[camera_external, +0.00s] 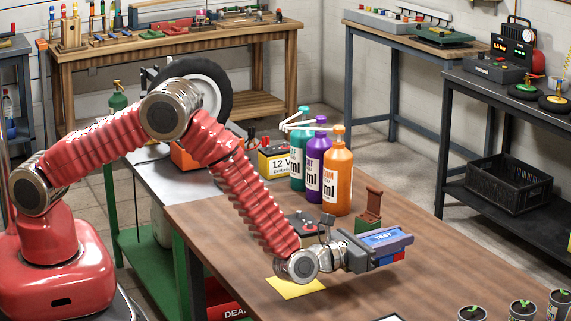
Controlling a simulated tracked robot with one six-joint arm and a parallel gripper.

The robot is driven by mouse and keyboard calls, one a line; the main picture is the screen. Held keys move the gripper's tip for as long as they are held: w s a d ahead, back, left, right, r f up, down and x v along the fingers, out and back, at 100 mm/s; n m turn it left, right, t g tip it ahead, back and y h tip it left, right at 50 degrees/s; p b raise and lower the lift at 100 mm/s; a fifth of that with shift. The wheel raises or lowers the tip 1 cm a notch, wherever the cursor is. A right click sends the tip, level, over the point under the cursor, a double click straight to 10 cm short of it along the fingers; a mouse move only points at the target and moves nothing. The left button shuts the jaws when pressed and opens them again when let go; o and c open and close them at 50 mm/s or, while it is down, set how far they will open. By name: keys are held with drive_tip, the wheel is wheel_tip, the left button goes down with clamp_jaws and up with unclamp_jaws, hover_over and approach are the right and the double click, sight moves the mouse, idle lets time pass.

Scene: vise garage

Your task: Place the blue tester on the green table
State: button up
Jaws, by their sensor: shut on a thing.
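The blue tester (390,238), a small box with a label on its top and a red part on its lower side, is at the end of my arm. My gripper (358,248) is shut on it and holds it over the brown wooden tabletop (220,222). I cannot tell whether the tester touches the tabletop. The green table (142,255) has a green frame and a grey top; it stands left of the brown top, behind my arm. My arm hides part of it.
Teal (299,155), purple (317,160) and orange (338,175) bottles stand behind the tester. A 12 V battery (279,163) is left of them. A yellow sheet (297,289) lies beneath my wrist.

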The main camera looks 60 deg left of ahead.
drive_tip(key=shift+f, duration=1.85)
drive_tip(key=o, duration=1.1)
drive_tip(key=shift+f, duration=0.1)
drive_tip(key=shift+o, duration=0.2)
drive_tip(key=s, duration=1.2)
drive_tip(key=shift+o, duration=0.6)
